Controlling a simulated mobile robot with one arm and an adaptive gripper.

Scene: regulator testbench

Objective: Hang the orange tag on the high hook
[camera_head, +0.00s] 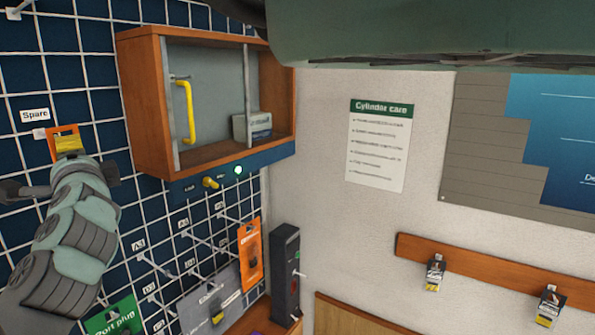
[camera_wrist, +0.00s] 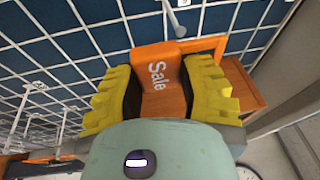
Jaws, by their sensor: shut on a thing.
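The orange tag (camera_wrist: 154,102), marked "Sale", is pinched between my gripper's yellow-padded fingers (camera_wrist: 160,84). In the head view the tag (camera_head: 62,131) stands up in front of the blue wire-grid panel, with my gripper (camera_head: 68,143) below it. A pale hook with a round tip (camera_wrist: 178,28) shows just beyond the tag's top edge in the wrist view. I cannot tell whether tag and hook touch. A label "Spare" (camera_head: 35,115) sits left of the tag. Another hook (camera_head: 19,9) is at the top left. I cannot tell which is the high hook.
A wooden cabinet (camera_head: 145,95) with a yellow handle (camera_head: 185,110) juts out right of my gripper. Several pegs stick out below it, with a hanging orange pack (camera_head: 250,257), a grey pack (camera_head: 211,305) and a green pack (camera_head: 113,317). The white wall is at right.

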